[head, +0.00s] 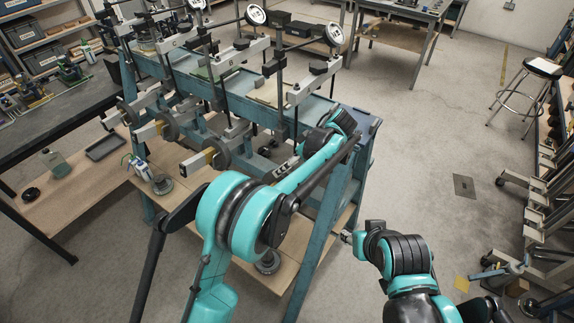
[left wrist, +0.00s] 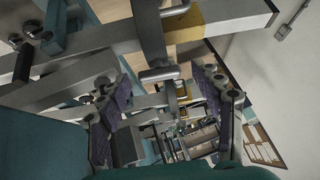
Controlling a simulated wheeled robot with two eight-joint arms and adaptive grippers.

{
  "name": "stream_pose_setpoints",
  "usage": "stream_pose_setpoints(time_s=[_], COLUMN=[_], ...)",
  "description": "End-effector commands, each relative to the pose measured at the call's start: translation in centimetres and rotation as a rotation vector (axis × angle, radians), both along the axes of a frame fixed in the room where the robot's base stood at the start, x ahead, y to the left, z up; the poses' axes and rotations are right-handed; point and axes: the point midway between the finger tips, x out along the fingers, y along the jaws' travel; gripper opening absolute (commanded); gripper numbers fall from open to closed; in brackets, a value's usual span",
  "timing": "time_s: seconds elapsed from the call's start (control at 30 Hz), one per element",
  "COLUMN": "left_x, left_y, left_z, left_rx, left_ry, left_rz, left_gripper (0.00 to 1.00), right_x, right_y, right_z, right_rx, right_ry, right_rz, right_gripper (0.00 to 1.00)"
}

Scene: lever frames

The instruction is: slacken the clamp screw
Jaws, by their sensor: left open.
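In the left wrist view a metal screw with a short crossbar handle (left wrist: 160,74) hangs below a grey beam (left wrist: 90,75); it looks like the clamp screw. My left gripper (left wrist: 158,90) is open, with one finger on each side of this handle in the picture. Whether the fingers touch it or are level with it, I cannot tell. In the head view my left forearm reaches over the right end of the blue lever frame bench (head: 228,95), and the arm hides most of the screw area. My right gripper (head: 347,237) is low at the right, beside the bench, its fingers too small to judge.
Several dial gauges (head: 255,15) stand on posts along the bench. Round weights (head: 168,126) sit by the levers at its front. A wooden shelf (head: 90,190) with a bottle (head: 56,163) and a tray (head: 105,147) is at left.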

Motion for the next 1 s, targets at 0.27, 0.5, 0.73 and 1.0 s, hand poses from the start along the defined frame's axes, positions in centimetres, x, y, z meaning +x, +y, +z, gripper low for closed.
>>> stream_pose_setpoints(time_s=[0.27,0.5,0.73,1.0], left_x=[-0.5,-1.5,-2.1,-2.2], left_y=[-1.5,-4.6,-6.4,-6.7], left_z=[2.2,6.4,9.1,9.7], left_rx=[0.000,0.000,0.000,0.000], left_ry=[0.001,0.001,0.000,0.000], left_rz=[-0.002,-0.003,-0.001,0.000], left_gripper=[0.66,0.66,0.66,0.66], right_x=[0.0,0.0,0.0,0.0], right_y=[0.0,0.0,0.0,0.0], right_z=[0.0,0.0,0.0,0.0], right_rx=[0.000,0.000,0.000,0.000], right_ry=[0.000,0.000,0.000,0.000], right_rz=[0.000,0.000,0.000,0.000], right_gripper=[0.40,0.40,0.40,0.40])
